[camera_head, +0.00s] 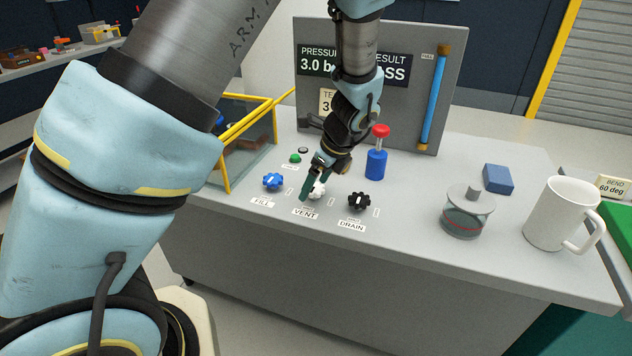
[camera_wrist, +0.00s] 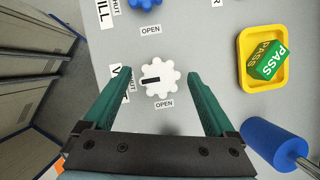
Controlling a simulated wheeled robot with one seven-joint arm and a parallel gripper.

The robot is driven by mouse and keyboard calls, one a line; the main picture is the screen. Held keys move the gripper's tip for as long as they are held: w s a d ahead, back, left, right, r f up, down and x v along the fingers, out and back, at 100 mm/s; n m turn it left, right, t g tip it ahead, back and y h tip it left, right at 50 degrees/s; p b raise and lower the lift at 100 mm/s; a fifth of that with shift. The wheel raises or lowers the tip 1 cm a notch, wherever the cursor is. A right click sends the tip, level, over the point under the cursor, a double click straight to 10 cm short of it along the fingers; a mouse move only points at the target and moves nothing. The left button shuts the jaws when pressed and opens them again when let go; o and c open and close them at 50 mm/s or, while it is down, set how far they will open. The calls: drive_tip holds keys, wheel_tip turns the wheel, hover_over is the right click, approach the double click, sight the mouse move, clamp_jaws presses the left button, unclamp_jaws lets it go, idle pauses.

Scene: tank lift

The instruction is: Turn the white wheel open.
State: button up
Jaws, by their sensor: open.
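The white wheel (camera_head: 317,191) sits on the bench top behind the VENT label, between a blue wheel and a black wheel. In the wrist view the white wheel (camera_wrist: 161,79) shows whole, with a dark bar mark on its left half pointing toward the left. An OPEN label lies just below it and another above it. My gripper (camera_head: 312,184) is over the white wheel and partly hides it in the head view. In the wrist view my gripper (camera_wrist: 159,74) is open, its green fingers on either side of the wheel, with gaps showing on both sides.
The blue FILL wheel (camera_head: 272,181) is to the left and the black DRAIN wheel (camera_head: 358,201) to the right. A blue cylinder with a red knob (camera_head: 376,163) stands behind. A yellow tray (camera_wrist: 244,80) holds a green PASS block. A jar (camera_head: 466,216) and mug (camera_head: 556,214) stand farther right.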

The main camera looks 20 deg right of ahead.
drive_tip(key=c, duration=1.4)
